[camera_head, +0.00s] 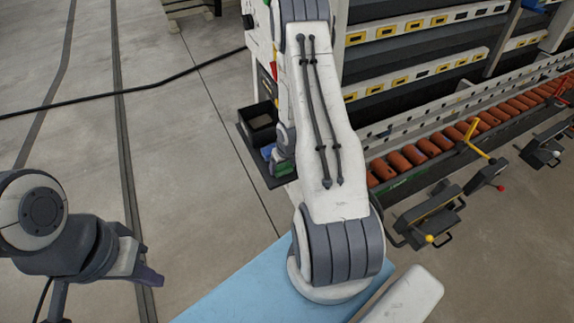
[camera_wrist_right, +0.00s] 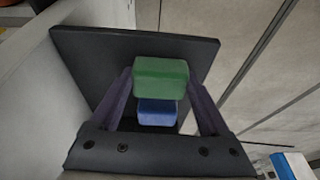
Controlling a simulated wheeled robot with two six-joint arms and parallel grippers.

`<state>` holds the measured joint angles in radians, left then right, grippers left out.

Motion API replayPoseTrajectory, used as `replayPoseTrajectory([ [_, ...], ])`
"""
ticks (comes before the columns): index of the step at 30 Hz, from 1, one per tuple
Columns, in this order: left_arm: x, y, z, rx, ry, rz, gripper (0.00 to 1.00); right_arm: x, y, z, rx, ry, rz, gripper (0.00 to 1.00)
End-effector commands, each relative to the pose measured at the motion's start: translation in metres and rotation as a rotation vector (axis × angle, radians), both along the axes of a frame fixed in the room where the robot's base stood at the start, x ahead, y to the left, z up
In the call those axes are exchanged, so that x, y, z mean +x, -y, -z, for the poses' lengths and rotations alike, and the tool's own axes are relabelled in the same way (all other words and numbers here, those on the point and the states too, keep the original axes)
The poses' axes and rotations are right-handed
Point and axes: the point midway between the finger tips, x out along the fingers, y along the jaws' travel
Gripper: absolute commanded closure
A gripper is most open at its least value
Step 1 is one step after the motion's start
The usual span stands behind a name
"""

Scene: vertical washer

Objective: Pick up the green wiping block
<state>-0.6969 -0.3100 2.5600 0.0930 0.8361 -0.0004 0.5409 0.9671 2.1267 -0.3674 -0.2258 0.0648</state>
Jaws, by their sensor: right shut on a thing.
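The green wiping block (camera_wrist_right: 160,76) is between the two fingers of my right gripper (camera_wrist_right: 161,84) in the right wrist view, and the gripper is shut on it. A blue block (camera_wrist_right: 157,111) shows just below the green one in that view, over the dark tray (camera_wrist_right: 190,47). In the head view the green block (camera_head: 284,168) is small beside my right arm, which hides most of the right gripper. My left gripper (camera_head: 148,277) is at the lower left of the head view, far from the block; whether its fingers are apart is unclear.
A black bin (camera_head: 258,130) stands on the dark shelf beside the machine. A rack with orange rollers (camera_head: 430,148) runs along the right. A light blue surface (camera_head: 235,295) lies below my right arm. Open concrete floor is at the left, crossed by a black cable (camera_head: 130,88).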

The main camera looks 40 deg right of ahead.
Motion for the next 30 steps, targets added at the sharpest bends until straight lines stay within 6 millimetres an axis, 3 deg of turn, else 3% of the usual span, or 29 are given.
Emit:
replayPoseTrajectory([
  [4,0.0,0.0,0.003,0.0,0.0,0.0,1.0,0.002,-0.004,-0.007,-0.001,0.002,-0.003,0.83],
  [17,0.0,0.0,-0.033,0.0,0.0,0.0,1.0,0.001,-0.003,-0.076,-0.001,0.002,-0.001,0.83],
  [19,0.0,0.0,-0.017,-0.001,0.001,0.0,1.0,0.004,-0.015,-0.065,0.0,-0.001,-0.006,0.83],
  [26,0.0,0.0,0.01,0.0,0.0,0.0,1.0,0.014,-0.057,-0.063,-0.001,0.002,-0.007,0.83],
  [30,0.0,0.0,0.032,0.0,0.0,0.0,1.0,0.023,-0.093,-0.061,0.001,0.004,-0.013,0.83],
])
